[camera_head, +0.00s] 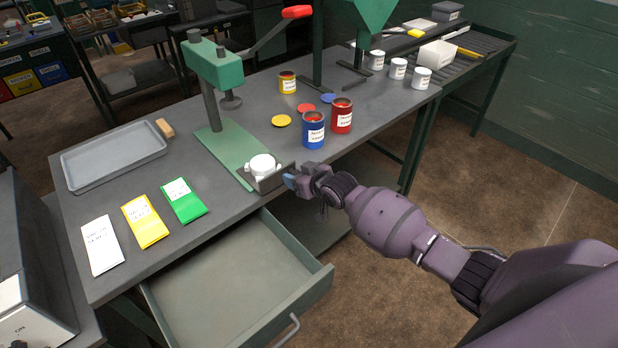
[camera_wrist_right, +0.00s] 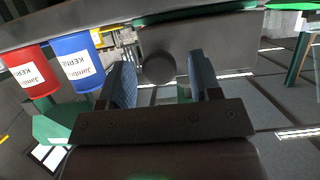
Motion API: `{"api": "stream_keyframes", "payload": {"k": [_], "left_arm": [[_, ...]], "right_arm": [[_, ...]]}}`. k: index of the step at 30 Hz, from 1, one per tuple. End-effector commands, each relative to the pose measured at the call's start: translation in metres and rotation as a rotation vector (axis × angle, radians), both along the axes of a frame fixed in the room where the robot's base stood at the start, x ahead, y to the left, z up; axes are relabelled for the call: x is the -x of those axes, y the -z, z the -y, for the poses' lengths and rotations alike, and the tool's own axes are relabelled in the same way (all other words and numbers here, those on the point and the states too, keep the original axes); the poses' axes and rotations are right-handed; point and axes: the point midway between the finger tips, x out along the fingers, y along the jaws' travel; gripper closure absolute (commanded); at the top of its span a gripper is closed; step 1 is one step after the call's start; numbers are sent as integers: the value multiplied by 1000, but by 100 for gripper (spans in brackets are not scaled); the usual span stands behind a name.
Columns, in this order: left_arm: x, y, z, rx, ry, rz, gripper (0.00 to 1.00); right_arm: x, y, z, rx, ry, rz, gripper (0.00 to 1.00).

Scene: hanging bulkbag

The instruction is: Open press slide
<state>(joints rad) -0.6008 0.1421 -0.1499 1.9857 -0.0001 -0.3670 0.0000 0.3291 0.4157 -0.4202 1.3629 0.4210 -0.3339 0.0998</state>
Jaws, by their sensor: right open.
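The green press (camera_head: 215,68) stands on the grey table, with its red-tipped lever (camera_head: 296,12) raised to the right. The press slide (camera_head: 268,180) is a grey block at the front end of the press's green base, with a white round piece (camera_head: 262,164) on it. My right gripper (camera_head: 291,182) is open at the slide's front right. In the right wrist view my two blue fingers (camera_wrist_right: 162,82) stand apart, with a dark round knob (camera_wrist_right: 158,68) on the slide's face (camera_wrist_right: 225,38) between them in the picture. Contact cannot be told. My left gripper is out of view.
A blue can (camera_head: 313,130) and a red can (camera_head: 341,116) stand right of the press. An open drawer (camera_head: 240,285) juts out below the table front. A grey tray (camera_head: 112,155) and white, yellow and green packets (camera_head: 145,222) lie on the left.

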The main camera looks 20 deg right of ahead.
Motion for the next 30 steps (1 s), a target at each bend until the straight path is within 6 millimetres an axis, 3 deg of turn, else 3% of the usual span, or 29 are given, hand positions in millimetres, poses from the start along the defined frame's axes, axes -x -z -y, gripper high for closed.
{"api": "stream_keyframes", "payload": {"k": [18,30], "left_arm": [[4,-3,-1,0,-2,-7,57],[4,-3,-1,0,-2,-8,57]], "right_arm": [[75,-33,28,1,1,0,42],[89,-40,32,1,0,1,42]]}}
